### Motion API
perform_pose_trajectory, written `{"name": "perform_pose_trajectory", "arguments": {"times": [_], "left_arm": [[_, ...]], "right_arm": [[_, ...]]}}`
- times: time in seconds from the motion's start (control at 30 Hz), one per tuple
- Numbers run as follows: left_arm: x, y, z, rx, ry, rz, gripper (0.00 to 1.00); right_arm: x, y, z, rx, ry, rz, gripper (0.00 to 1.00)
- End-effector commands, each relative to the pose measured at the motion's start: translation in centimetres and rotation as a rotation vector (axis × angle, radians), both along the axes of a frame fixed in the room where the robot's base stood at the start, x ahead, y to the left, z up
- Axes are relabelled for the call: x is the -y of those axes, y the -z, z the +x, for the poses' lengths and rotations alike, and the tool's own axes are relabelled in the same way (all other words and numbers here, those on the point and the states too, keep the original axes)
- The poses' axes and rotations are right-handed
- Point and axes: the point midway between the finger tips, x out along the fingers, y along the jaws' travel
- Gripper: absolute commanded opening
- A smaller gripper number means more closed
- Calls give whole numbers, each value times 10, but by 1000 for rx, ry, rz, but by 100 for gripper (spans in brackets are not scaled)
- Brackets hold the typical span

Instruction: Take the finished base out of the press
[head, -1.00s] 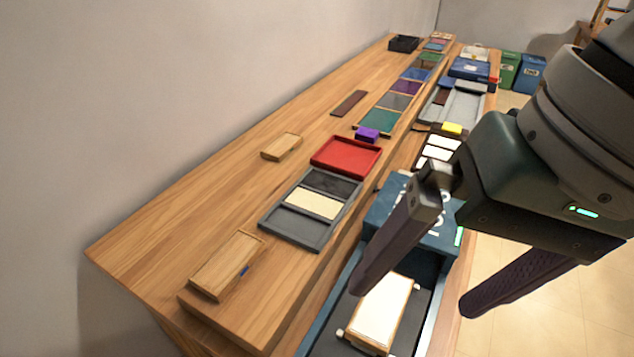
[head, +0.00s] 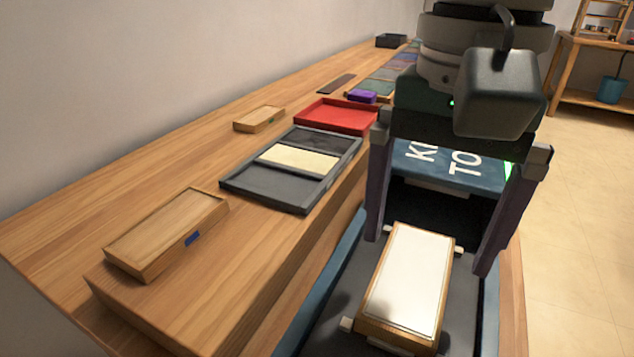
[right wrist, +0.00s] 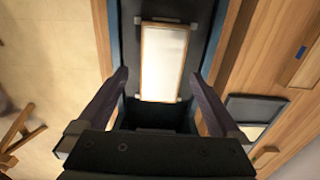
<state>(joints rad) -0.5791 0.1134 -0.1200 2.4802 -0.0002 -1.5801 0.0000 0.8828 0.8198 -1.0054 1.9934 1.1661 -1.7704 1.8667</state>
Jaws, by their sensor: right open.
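The finished base (head: 408,280) is a wooden block with a white top. It lies on the dark bed of the blue press (head: 340,285), between small pale pegs. My right gripper (head: 432,255) is open above the far end of the base, one finger on each side, apart from it. The right wrist view shows the base (right wrist: 163,62) ahead of the two spread fingers (right wrist: 160,82), with nothing between them. The press's blue head with white lettering (head: 450,165) stands behind the fingers, partly hidden by my gripper. My left gripper is out of view.
On the bench left of the press are a wooden block with a blue mark (head: 168,232), a grey tray (head: 265,187) holding a cream piece, a smaller wooden block (head: 259,119) and a red tray (head: 337,115). Open floor (head: 575,220) lies to the right.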

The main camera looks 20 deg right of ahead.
Motion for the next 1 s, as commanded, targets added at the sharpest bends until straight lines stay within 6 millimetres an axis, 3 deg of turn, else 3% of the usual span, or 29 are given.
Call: {"name": "perform_pose_trajectory", "arguments": {"times": [0.33,0.63,1.0], "left_arm": [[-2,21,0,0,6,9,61],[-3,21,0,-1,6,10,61],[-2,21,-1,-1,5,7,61]], "right_arm": [[5,49,8,-2,-2,-1,100],[5,54,8,1,-3,-1,100],[5,53,8,1,-3,0,60]]}}
